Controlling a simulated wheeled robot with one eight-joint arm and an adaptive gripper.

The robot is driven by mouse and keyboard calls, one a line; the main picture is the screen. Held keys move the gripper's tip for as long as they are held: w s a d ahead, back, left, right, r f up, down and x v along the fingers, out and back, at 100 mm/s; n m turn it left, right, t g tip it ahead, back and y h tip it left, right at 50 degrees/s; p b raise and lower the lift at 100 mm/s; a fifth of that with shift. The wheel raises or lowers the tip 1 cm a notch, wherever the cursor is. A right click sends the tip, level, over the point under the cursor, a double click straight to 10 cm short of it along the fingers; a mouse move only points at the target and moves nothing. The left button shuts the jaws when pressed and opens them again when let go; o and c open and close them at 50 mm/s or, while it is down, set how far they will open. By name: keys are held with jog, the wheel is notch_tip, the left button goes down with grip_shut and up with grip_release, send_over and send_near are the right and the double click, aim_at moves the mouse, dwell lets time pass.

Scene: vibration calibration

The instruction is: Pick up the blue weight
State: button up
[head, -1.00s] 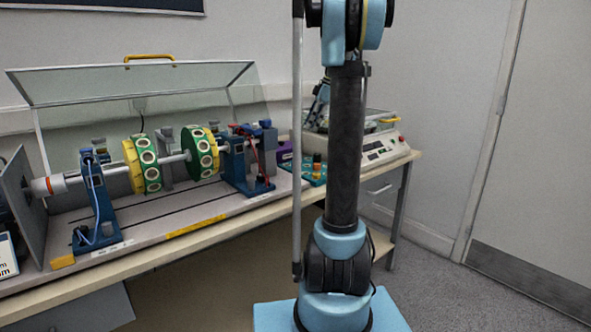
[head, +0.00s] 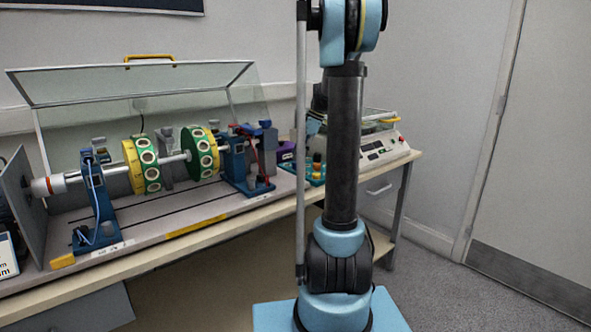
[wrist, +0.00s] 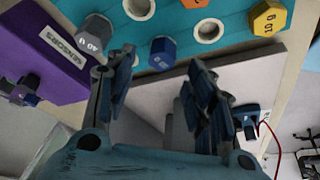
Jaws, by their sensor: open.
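The blue weight (wrist: 162,53) is a hexagonal piece standing in the teal tray (wrist: 222,45), near its edge, in the wrist view. My gripper (wrist: 161,62) is open and empty, with its fingers spread to either side of the blue weight in the picture. I cannot tell how far the fingertips are from it. In the head view the teal tray (head: 316,180) is partly hidden by my arm. My gripper is mostly hidden there, and I cannot make out the blue weight.
A grey weight (wrist: 92,33) and a yellow weight (wrist: 268,18) stand in the tray, with empty holes between. A purple SENSORS box (wrist: 48,55) lies beside it. A rotor rig (head: 165,165) under a raised clear cover fills the bench's left. A control unit (head: 385,145) stands behind.

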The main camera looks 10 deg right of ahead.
aim_at(295, 162)
jog(key=shift+x, duration=1.8)
jog(key=shift+c, duration=0.5)
jog(key=c, duration=0.9)
jog(key=shift+o, duration=0.2)
